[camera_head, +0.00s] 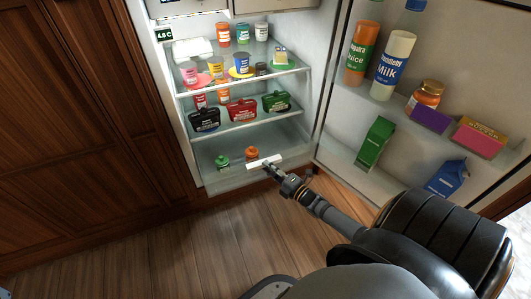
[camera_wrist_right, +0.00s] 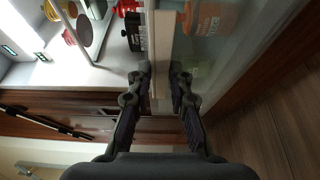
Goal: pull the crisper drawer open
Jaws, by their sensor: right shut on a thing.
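The crisper drawer (camera_head: 222,183) is a clear-fronted bin at the bottom of the open fridge, with a white bar handle (camera_head: 258,162) on its front. A green-topped jar (camera_head: 221,162) and an orange-topped jar (camera_head: 252,153) show inside it. My right gripper (camera_head: 269,168) is at the right part of the handle, shut on it. In the right wrist view its two fingers (camera_wrist_right: 161,88) stand on either side of the pale handle strip. How far the drawer stands out from the fridge is hard to tell. My left gripper is not in view.
The fridge door (camera_head: 340,171) stands open at the right, its racks holding bottles and cartons. Shelves (camera_head: 245,122) above the drawer hold tubs, cups and dark, red and green packs. Wooden cabinets (camera_head: 75,110) stand at the left. The wood floor (camera_head: 190,240) in front is clear.

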